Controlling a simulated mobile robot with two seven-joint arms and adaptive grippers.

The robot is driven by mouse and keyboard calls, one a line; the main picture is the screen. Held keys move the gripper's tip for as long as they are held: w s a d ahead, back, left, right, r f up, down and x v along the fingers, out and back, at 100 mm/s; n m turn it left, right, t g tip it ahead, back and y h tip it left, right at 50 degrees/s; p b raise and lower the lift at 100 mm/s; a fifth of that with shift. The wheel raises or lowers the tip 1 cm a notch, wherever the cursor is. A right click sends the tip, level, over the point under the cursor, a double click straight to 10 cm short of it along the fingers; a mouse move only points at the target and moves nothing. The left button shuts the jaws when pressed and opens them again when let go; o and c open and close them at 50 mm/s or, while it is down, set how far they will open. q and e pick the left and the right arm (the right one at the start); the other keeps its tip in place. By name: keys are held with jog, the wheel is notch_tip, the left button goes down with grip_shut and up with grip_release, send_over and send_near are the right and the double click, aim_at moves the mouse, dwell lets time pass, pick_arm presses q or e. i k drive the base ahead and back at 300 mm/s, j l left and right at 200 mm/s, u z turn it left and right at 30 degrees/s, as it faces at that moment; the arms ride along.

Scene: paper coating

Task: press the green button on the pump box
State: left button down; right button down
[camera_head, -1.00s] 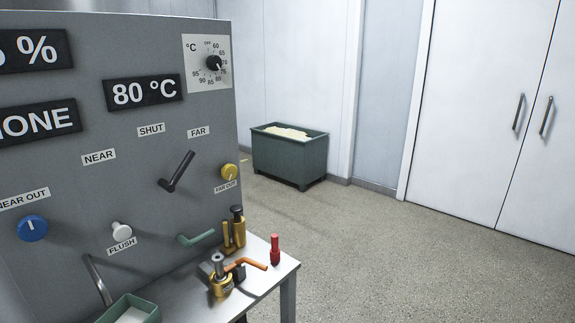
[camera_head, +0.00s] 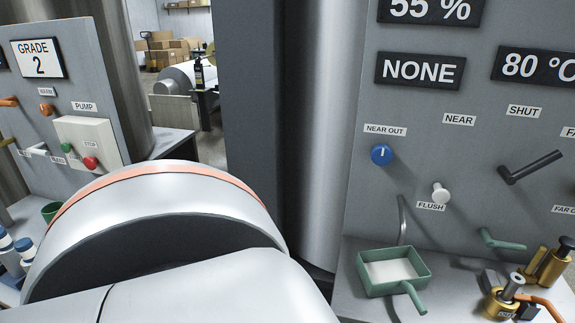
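The pump box (camera_head: 98,136) is a pale box on a grey panel at the left, under a PUMP label. The small green button (camera_head: 66,148) is on its left side, and a red STOP button (camera_head: 91,162) is to the right and lower. The green button is in plain view. A white arm link of mine with an orange ring fills the lower left and middle, below the box. Neither of my grippers is in view.
A grey column stands in the middle. The right panel (camera_head: 455,115) carries a blue knob (camera_head: 381,155), a white flush knob (camera_head: 440,192) and a black lever (camera_head: 532,167). Below it are a green tray (camera_head: 421,266) and brass fittings. Blue-capped bottles stand at the lower left.

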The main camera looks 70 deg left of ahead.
aim_at(66, 149)
jog(key=u, duration=3.35)
